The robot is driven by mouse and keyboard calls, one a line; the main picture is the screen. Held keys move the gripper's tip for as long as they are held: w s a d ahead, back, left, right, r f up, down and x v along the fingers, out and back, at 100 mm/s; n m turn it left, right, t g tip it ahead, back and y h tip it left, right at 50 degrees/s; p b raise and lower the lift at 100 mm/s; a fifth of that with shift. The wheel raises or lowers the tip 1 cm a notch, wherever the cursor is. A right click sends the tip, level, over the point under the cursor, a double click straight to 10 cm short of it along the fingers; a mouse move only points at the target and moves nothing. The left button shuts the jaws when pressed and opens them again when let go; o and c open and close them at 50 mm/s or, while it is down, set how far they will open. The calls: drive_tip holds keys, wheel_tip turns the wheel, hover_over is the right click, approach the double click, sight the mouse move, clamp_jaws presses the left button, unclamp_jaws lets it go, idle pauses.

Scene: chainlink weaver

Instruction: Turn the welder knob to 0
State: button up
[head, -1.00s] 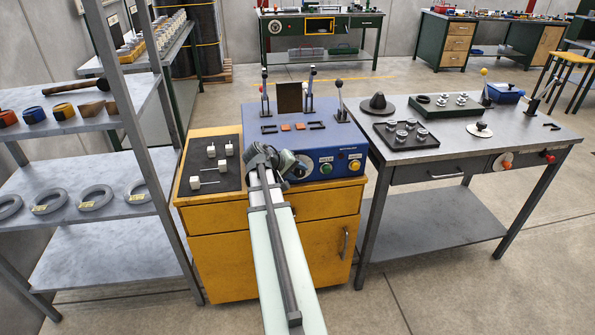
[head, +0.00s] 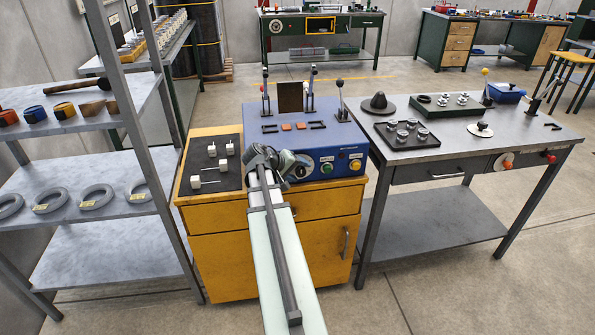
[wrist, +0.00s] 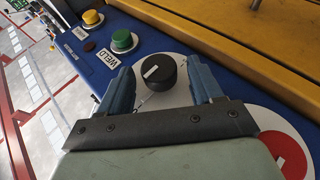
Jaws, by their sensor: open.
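The welder is a blue box (head: 290,135) on a yellow cabinet. Its black knob (wrist: 158,72) has a white pointer line and sits on a pale round dial on the front panel. In the head view the dial (head: 303,171) is partly hidden by my gripper (head: 280,160). My gripper (wrist: 162,66) is open, with one blue finger on each side of the knob and gaps visible between knob and fingers.
A green button (wrist: 124,40) with a WELD label and a yellow button (wrist: 93,17) lie along the same panel. A red round part (wrist: 283,155) is near the lower right of the wrist view. A grey table (head: 455,140) stands to the right and a shelf (head: 75,170) to the left.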

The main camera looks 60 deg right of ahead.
drive_tip(key=v, duration=1.3)
drive_tip(key=shift+a+r, duration=0.2)
drive_tip(key=shift+a, duration=0.15)
drive_tip(key=w+a+f+t+y, duration=0.45)
drive_tip(key=a+f, duration=0.25)
drive_tip(key=f, duration=0.5)
drive_tip(key=s+a+f+n+g+y, duration=0.1)
drive_tip(key=a+f+y, duration=0.1)
drive_tip(key=a+f, duration=0.7)
drive_tip(key=a+f+n+g+y, duration=0.1)
drive_tip(key=a+f+y, duration=0.1)
drive_tip(key=a+f, duration=0.65)
drive_tip(key=s+a+f+n+g+y, duration=0.1)
drive_tip(key=s+a+f, duration=0.4)
drive_tip(key=f, duration=0.3)
drive_tip(key=s+a+f+g+y, duration=0.1)
drive_tip(key=s+a+f, duration=0.4)
drive_tip(key=f, duration=0.2)
drive_tip(key=s+a+f+n+g, duration=0.1)
drive_tip(key=s+a+f, duration=0.2)
drive_tip(key=s, duration=0.2)
drive_tip(key=s+a+f+n+g, duration=0.1)
drive_tip(key=s+a+f+g, duration=0.1)
drive_tip(key=s, duration=0.4)
drive_tip(key=s+a+f+n+g, duration=0.1)
drive_tip(key=s+a+f, duration=0.3)
drive_tip(key=s+a, duration=0.1)
drive_tip(key=shift+s+a+f+h, duration=0.3)
drive_tip(key=shift+s+f+h, duration=0.05)
drive_tip(key=shift+s, duration=0.1)
